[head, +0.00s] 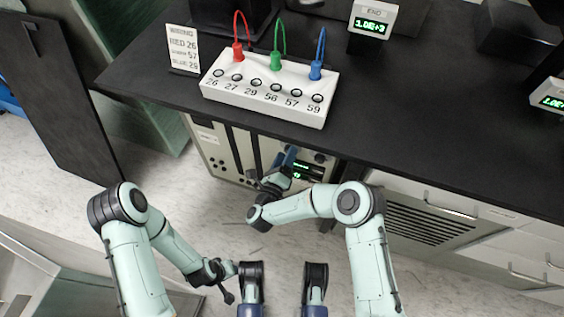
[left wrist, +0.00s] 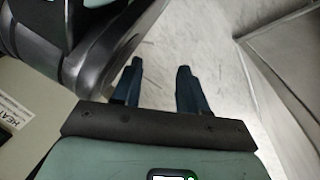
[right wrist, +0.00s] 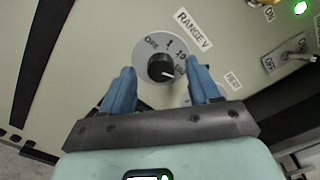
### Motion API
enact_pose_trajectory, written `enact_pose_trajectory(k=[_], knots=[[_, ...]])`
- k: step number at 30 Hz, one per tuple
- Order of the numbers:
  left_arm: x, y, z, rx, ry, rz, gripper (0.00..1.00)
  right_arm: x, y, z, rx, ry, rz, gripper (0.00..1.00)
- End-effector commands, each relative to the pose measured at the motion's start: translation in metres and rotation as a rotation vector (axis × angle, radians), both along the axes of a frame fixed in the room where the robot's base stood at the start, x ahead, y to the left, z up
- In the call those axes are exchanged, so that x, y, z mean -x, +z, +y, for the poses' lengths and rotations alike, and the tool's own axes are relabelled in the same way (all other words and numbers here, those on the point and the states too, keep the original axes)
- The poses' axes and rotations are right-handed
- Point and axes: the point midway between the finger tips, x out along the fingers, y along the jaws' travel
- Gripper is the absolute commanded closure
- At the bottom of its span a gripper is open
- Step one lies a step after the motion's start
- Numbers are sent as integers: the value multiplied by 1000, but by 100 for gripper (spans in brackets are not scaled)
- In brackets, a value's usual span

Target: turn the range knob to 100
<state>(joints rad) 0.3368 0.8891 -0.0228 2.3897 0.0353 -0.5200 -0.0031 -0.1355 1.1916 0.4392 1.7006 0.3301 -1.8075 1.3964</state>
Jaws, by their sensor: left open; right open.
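The range knob (right wrist: 161,68) is a black round knob on a grey dial plate (right wrist: 146,48) marked OFF, 1, 10 and 100, under a "RANGE V" label (right wrist: 194,28). Its white mark points right, toward the 100 side; whether it lines up exactly is hard to tell. My right gripper (right wrist: 162,82) is open, with one blue finger on each side of the knob and gaps showing beside it. In the head view my right gripper (head: 288,160) is at the cabinet front under the counter; the knob is hidden there. My left gripper (left wrist: 158,82) is open and empty above the floor.
The panel also has an ON/OFF toggle switch (right wrist: 293,55) and a lit green lamp (right wrist: 300,7) on the right. The black counter (head: 400,110) overhangs the cabinet and carries a white socket box (head: 265,90) with red, green and blue plugs. Pale floor (head: 215,215) lies open below.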

Motion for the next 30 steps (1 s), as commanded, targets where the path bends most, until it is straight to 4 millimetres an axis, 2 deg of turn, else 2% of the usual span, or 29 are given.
enact_pose_trajectory(k=[5, 10, 15, 18, 21, 24, 30], knots=[[-9, 9, -1, -2, -2, -31, 57, 18, 1, 7, 0, 3, 3, 39], [-28, 27, -4, -4, -6, -94, 57, 55, 2, 19, 0, 6, 4, 39], [-57, 60, -9, -8, -12, -195, 57, 82, 5, 30, 4, 10, 2, 39], [-31, 68, -20, 22, -31, -126, 57, 96, 5, 35, 4, 12, 3, 39], [-19, 76, -27, 40, -44, -92, 57, 107, 5, 37, 2, 9, -2, 39], [-12, 79, -30, 50, -50, -73, 57, 118, 2, 40, 0, 8, 2, 39], [-5, 82, -33, 58, -56, -56, 57, 127, 0, 42, 0, 3, 1, 39]])
